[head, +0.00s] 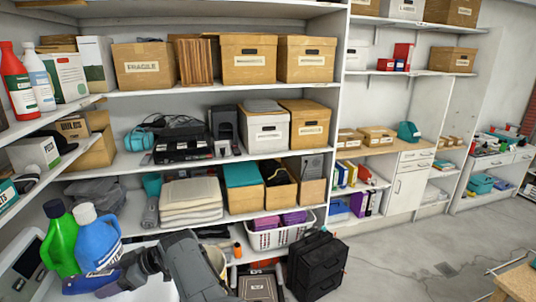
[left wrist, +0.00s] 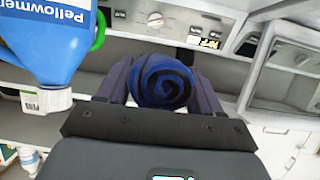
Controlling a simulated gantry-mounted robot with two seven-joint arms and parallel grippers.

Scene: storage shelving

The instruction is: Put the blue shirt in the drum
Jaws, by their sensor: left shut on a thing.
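The blue shirt (left wrist: 160,82) is a tight blue-and-black roll between the two fingers of my left gripper (left wrist: 163,88) in the left wrist view. In the head view my left gripper (head: 118,278) is at the lower left, below and right of a blue bottle. It is shut on the shirt, whose dark blue side (head: 85,284) seems to show at the fingertips. I cannot make out the drum in either view. My right gripper is not in view.
The blue bottle (head: 98,240) and a green bottle (head: 62,238) stand close to my left gripper. The blue bottle also looms in the left wrist view (left wrist: 45,45). A laundry basket (head: 280,235) and a black case (head: 317,265) are further right. Clear floor (head: 410,260) lies beyond.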

